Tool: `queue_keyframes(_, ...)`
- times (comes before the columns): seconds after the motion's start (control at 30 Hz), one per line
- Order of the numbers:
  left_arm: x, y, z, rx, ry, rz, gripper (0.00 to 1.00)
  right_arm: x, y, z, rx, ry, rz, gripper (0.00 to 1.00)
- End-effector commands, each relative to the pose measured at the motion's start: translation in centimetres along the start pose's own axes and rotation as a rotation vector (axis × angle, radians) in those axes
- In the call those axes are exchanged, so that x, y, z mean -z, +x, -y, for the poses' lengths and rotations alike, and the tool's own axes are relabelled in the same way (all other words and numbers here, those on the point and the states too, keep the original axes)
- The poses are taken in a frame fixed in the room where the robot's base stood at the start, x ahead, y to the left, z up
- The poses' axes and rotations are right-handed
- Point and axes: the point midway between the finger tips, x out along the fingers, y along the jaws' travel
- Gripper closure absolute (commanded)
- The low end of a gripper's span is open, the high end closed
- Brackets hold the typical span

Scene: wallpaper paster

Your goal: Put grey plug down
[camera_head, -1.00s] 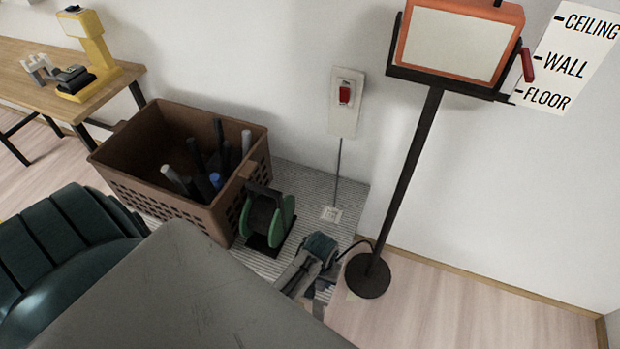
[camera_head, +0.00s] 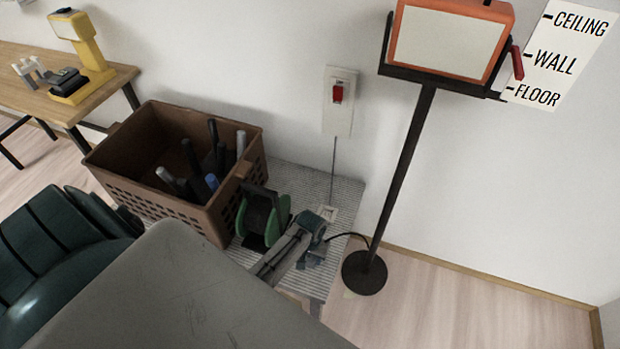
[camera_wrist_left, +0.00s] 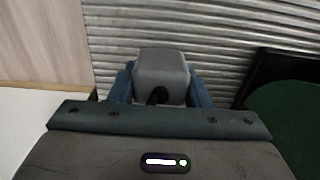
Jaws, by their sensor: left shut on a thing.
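The grey plug (camera_wrist_left: 162,75) shows in the left wrist view between the blue fingers of my left gripper (camera_wrist_left: 160,88), which is shut on it. A dark cable end shows at the plug's near face. In the head view my left gripper (camera_head: 312,226) is low over the ribbed metal mat, just in front of the small pale floor plate (camera_head: 327,213). A black cable runs from beside the gripper towards the stand base. The plug itself cannot be made out in the head view, and I cannot tell whether it touches the mat. My right gripper is not in view.
A green reel (camera_head: 262,218) stands close left of the gripper, beside a brown crate (camera_head: 215,220) of rods. A black stand (camera_head: 365,273) with an orange-framed panel is at right. A red switch (camera_head: 338,94) is on the wall. Ribbed mat (camera_head: 310,180) lies bare behind the reel.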

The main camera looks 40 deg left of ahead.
Motion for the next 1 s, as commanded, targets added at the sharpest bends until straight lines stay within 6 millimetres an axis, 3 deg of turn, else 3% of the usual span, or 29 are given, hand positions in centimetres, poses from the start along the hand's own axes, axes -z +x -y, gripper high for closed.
queue_keyframes(0.17,0.0,0.3,0.0,0.000,0.000,0.001,0.84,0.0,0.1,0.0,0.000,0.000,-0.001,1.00)
queue_keyframes(0.2,0.0,0.3,0.0,0.000,0.000,0.000,0.49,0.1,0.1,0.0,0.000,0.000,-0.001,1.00)
queue_keyframes(0.3,0.0,0.3,0.0,0.000,0.000,0.001,0.35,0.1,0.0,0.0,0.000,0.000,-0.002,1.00)
queue_keyframes(0.67,0.0,-0.5,0.0,0.000,0.000,-0.001,0.35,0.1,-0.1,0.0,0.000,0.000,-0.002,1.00)
queue_keyframes(1.0,0.1,-7.2,0.0,-0.001,0.000,-0.004,0.35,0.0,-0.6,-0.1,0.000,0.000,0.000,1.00)
